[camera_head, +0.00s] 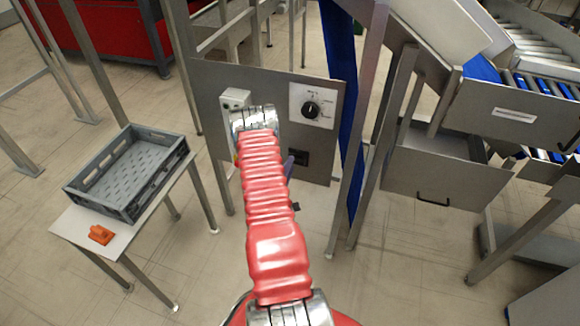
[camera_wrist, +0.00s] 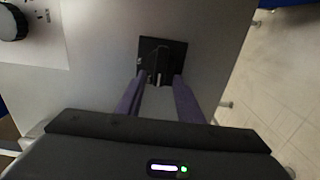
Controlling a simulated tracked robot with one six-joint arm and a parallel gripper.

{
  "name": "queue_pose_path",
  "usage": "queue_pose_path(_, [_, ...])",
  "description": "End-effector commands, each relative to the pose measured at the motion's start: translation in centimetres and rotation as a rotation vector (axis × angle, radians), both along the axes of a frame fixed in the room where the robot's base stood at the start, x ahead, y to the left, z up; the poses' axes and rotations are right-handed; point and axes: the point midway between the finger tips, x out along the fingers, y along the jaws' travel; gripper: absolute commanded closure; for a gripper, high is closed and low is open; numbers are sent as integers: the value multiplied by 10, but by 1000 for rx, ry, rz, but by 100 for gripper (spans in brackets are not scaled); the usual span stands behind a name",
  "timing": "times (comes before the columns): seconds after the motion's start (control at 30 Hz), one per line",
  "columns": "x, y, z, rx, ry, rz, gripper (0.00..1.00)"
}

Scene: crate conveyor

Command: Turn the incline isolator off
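A grey upright panel (camera_head: 210,85) carries a round black dial (camera_head: 312,107) on a white marked plate and, below it, a small black square switch (camera_head: 299,157). I cannot read which is the incline isolator. In the wrist view the square switch (camera_wrist: 174,47) is straight ahead, with a raised dark lever in its middle; the dial (camera_wrist: 12,22) is at the upper left. My gripper (camera_wrist: 160,82) is open, its two purple fingers pointing at the switch, one each side of the lever. Contact cannot be told. My red arm hides most of the gripper in the head view.
A small light box (camera_head: 235,98) is on the panel's left part. A grey crate (camera_head: 130,172) and an orange object (camera_head: 101,234) are on a low table at left. A drawer (camera_head: 440,175) and roller conveyor (camera_head: 540,80) are at right. Blue strips hang beside the panel.

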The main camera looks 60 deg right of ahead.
Motion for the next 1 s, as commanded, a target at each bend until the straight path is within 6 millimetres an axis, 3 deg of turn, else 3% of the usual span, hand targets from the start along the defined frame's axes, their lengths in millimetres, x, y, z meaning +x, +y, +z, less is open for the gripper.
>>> queue_pose_path(0.63, [-15, 105, -1, 2, 3, 6, 66])
queue_pose_path(0.8, [-18, 122, -1, 2, 2, 4, 66])
queue_pose_path(1.0, [-19, 127, -1, 1, 1, 3, 66])
